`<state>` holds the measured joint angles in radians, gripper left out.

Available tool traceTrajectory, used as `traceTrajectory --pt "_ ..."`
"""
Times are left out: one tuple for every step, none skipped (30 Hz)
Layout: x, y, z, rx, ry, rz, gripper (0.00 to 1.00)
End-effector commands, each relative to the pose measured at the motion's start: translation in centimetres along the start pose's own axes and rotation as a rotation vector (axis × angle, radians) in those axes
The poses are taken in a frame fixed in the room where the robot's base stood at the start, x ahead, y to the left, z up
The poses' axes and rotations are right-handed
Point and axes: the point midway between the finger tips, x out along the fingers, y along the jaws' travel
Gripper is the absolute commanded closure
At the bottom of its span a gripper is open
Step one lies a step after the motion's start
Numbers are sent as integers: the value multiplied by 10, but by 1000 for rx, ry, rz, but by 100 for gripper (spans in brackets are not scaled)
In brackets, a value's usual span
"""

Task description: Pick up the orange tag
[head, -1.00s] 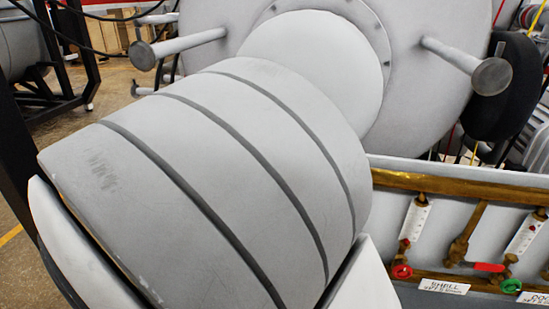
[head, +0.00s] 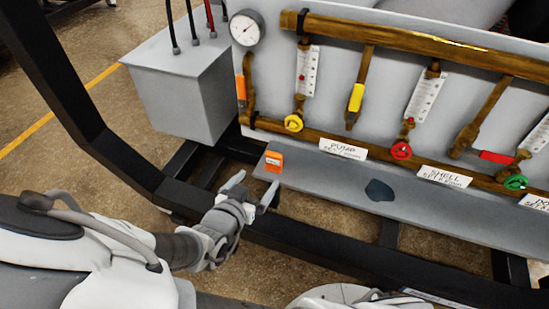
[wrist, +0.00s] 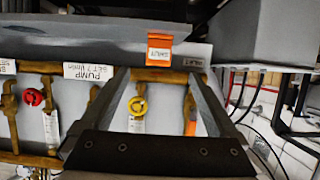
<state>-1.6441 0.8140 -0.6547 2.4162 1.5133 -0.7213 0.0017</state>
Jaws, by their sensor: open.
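The orange tag (head: 273,161) with a white printed label sits at the left end of the grey ledge in the head view. In the wrist view the orange tag (wrist: 159,50) hangs at the ledge edge, top centre, beyond my fingertips. My gripper (head: 254,190) is open and empty, just below and left of the tag in the head view. In the wrist view my gripper (wrist: 158,76) has its two fingers spread, with the tag lined up between them but apart from both.
Brass pipes with a yellow valve (head: 293,123), a red valve (head: 401,150) and flow gauges (head: 309,70) stand behind the ledge (head: 330,183). A grey box (head: 180,90) is at upper left. A dark patch (head: 379,190) lies on the ledge. A black frame (head: 110,150) runs below.

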Motion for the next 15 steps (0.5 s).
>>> traceTrajectory --pt "15 1 6 1 1 5 5" --pt "22 1 5 1 2 5 5" --pt "30 1 6 1 0 4 5" --pt "37 1 5 1 0 4 5" --pt "43 1 5 2 1 4 5" --pt "50 1 5 1 0 3 5" --pt "56 1 5 0 -1 4 5" --pt "60 1 4 2 0 4 5" --pt "65 0 4 0 -1 2 5" --pt "68 0 3 1 -1 2 5" --pt "71 0 3 0 -2 1 5" --pt "74 0 2 1 -2 1 5" --pt "75 0 2 1 -2 0 5" --pt "76 0 1 1 -2 0 5" --pt "77 0 1 1 -2 0 5"
